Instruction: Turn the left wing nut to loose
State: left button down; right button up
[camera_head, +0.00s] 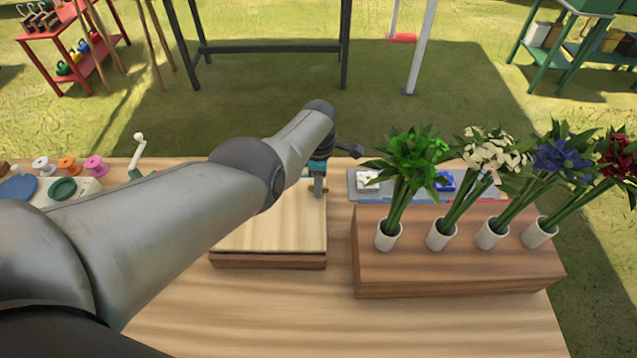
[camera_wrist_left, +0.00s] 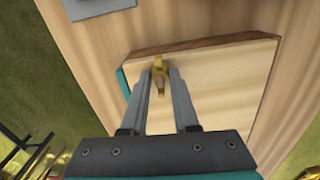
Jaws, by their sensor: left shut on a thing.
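A brass-coloured wing nut (camera_wrist_left: 158,66) stands near one edge of a pale wooden board (camera_wrist_left: 215,80) in the left wrist view. My left gripper (camera_wrist_left: 157,75) has its two fingers on either side of the nut and is shut on it. In the head view my left gripper (camera_head: 318,188) points down at the far right corner of the wooden board (camera_head: 270,225). My arm covers part of the board's left side, and I cannot make out the nut there. My right gripper is not in view.
A wooden block (camera_head: 455,270) with several flower bunches in white cups stands right of the board. A grey tray (camera_head: 352,187) lies behind it. Coloured spools (camera_head: 68,163) and a green ring (camera_head: 62,189) are at the left. The front table area is clear.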

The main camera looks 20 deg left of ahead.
pick_arm(q)
jog(key=shift+n, duration=0.6)
jog(key=c, duration=0.7)
grip_release()
jog(key=shift+r, duration=0.1)
notch_tip(320, 180, up, 7)
jog(key=p, duration=0.5)
jog(key=shift+r+p, duration=0.15)
jog(key=shift+p, duration=0.25)
jog(key=shift+r+p, duration=1.35)
jog(key=shift+r, duration=2.55)
